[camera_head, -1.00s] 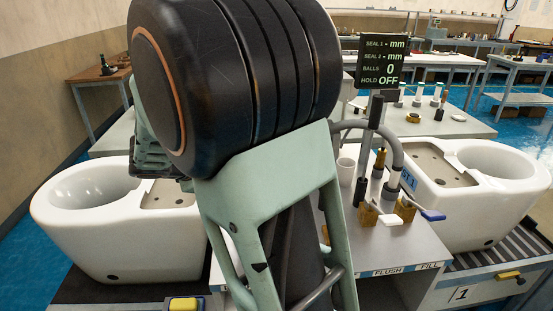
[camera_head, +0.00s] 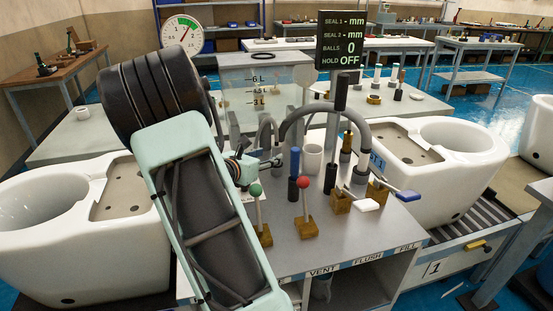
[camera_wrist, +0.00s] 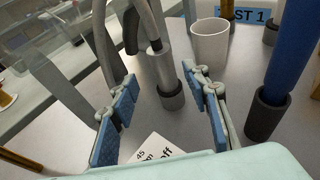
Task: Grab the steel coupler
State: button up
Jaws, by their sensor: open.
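In the wrist view, a grey steel cylinder, seemingly the steel coupler (camera_wrist: 160,67), hangs at the end of a grey hose. Its lower end sits in a dark round collar (camera_wrist: 171,96) on the grey bench top. My gripper (camera_wrist: 161,80) is open, with one blue-padded finger on each side of the coupler and a gap on both sides. In the head view, my gripper (camera_head: 250,167) is beside the hose end, left of a blue rod (camera_head: 294,163) in a dark socket; my arm partly hides this area.
A white cup (camera_wrist: 210,43) stands behind the right finger. The blue rod (camera_wrist: 291,50) stands to the right. Red (camera_head: 303,182) and green (camera_head: 255,190) knobbed levers rise from the bench front. A white toilet bowl (camera_head: 435,165) stands to the right. A printed card (camera_wrist: 152,151) lies in front.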

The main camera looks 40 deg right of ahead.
aim_at(274, 153)
jog(key=x, duration=0.5)
jog(key=shift+s+d+r, duration=0.1)
jog(key=shift+d, duration=0.3)
grip_shut()
